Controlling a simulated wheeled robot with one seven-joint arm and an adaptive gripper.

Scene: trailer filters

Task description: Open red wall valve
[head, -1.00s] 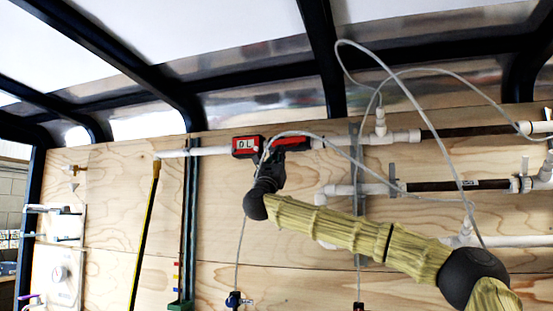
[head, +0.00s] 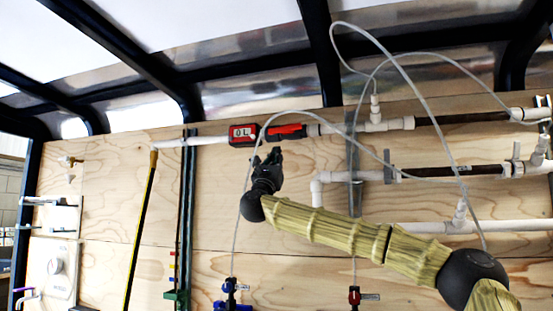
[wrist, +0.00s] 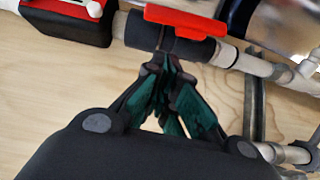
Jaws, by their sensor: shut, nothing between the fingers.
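A red lever handle (head: 286,132) on a black valve body sits on the white wall pipe, just right of a red meter box (head: 243,135). The handle lies along the pipe. In the wrist view the red handle (wrist: 187,20) crosses the top, with the black valve body (wrist: 170,38) under it. My gripper (head: 266,156) is just below the valve, shut and empty. In the wrist view my gripper (wrist: 172,62) points at the valve body; I cannot tell whether its fingertips touch it. A smaller red valve (head: 354,297) is low on the wall at the bottom edge.
A thin grey hose (head: 247,170) loops past the meter and in front of the pipes. White pipes (head: 440,227) run along the wall at right. A blue valve (head: 230,285) is at the bottom. A yellow strip (head: 141,225) stands at left. Bare plywood is free below the gripper.

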